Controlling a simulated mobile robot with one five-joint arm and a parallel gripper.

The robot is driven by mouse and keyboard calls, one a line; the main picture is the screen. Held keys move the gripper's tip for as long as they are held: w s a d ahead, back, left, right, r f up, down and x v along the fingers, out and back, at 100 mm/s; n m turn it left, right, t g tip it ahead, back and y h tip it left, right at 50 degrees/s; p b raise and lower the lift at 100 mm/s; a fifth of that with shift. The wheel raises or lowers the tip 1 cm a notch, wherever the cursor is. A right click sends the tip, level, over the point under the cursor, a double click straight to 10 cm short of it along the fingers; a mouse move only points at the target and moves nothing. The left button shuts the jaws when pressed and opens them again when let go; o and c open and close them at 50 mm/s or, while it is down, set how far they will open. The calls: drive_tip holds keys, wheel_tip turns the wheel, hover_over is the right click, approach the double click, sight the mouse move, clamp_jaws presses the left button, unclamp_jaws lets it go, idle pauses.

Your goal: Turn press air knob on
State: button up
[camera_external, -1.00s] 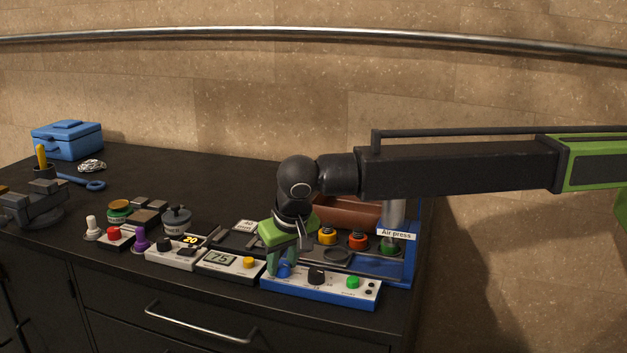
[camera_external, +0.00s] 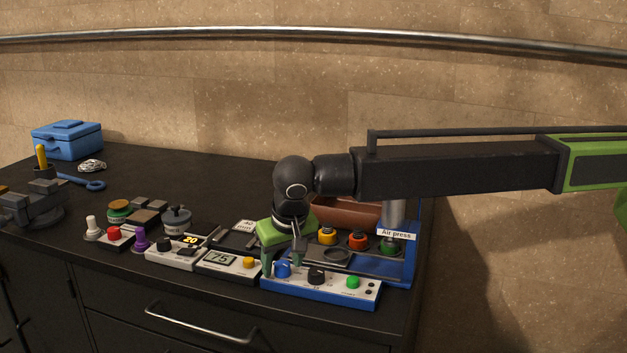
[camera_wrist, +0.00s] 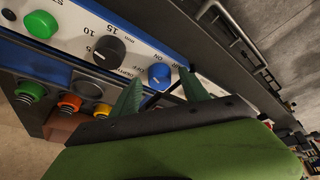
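The blue air knob (camera_external: 282,270) sits at the left end of the white-topped, blue-sided press panel (camera_external: 322,291). It also shows in the wrist view (camera_wrist: 159,76), where small lettering beside it is hard to read. I cannot tell for sure which setting it points to. My gripper (camera_external: 282,258) is open just above and behind the knob. In the wrist view the green fingertips of my gripper (camera_wrist: 163,89) stand apart on either side of the knob, with nothing held between them.
A black dial (camera_external: 317,276) and a green button (camera_external: 353,282) share the panel. Behind it stands the air press (camera_external: 411,255) with orange and yellow parts. A panel reading 75 (camera_external: 230,264) lies close on the left. The counter's front edge is near.

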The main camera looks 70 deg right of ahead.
drive_tip(key=p+v, duration=1.6)
drive_tip(key=v, duration=0.1)
drive_tip(key=shift+r, duration=0.2)
drive_tip(key=shift+s, duration=0.1)
